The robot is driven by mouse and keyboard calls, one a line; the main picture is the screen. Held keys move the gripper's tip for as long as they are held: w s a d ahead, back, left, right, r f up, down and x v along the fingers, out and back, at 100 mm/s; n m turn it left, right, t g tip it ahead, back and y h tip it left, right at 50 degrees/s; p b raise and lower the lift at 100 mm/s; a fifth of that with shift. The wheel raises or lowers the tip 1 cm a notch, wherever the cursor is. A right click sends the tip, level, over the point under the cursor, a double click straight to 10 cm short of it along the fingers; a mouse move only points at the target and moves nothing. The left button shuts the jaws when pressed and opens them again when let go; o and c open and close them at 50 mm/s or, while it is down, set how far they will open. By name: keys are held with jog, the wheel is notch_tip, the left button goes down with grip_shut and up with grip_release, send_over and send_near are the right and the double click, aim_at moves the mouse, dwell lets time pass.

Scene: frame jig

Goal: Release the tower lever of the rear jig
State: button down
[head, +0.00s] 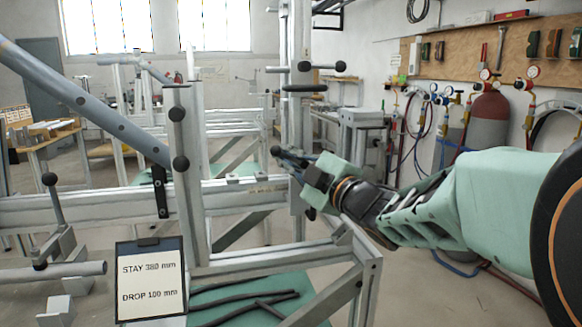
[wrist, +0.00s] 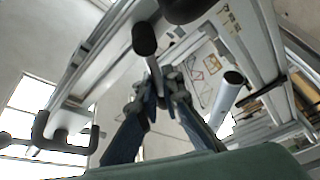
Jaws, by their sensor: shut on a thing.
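My gripper (head: 289,159) is at the tall grey tower post (head: 297,115) of the frame jig in the head view, at about the height of the horizontal rail. In the wrist view, my gripper (wrist: 160,92) has its two blue fingers closed together on the thin rod of a lever (wrist: 151,66). The lever's black knob (wrist: 144,38) sticks out beyond the fingertips. I take this as the tower lever; in the head view the fingers hide most of it. Higher on the post are a cross handle with black knobs (head: 304,66) and a dark horizontal bar (head: 304,88).
A nearer post (head: 186,190) with black knobs and a sloping grey tube (head: 85,100) stand to the left. A sign (head: 150,281) reads STAY 380 mm, DROP 100 mm. A low frame corner (head: 362,262) lies below my arm. Gas cylinders (head: 490,122) stand at right.

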jog(key=shift+s+a+r+m+t+b, duration=0.15)
jog(key=shift+r+m+t+b, duration=0.4)
jog(key=shift+m, duration=0.55)
jog(key=shift+d+r+m, duration=0.2)
jog(key=shift+m, duration=0.2)
jog(key=shift+d+r, duration=0.1)
jog(key=shift+r, duration=0.05)
jog(key=c, duration=2.2)
grip_release()
jog(key=shift+o, duration=0.6)
jog(key=shift+d, duration=0.15)
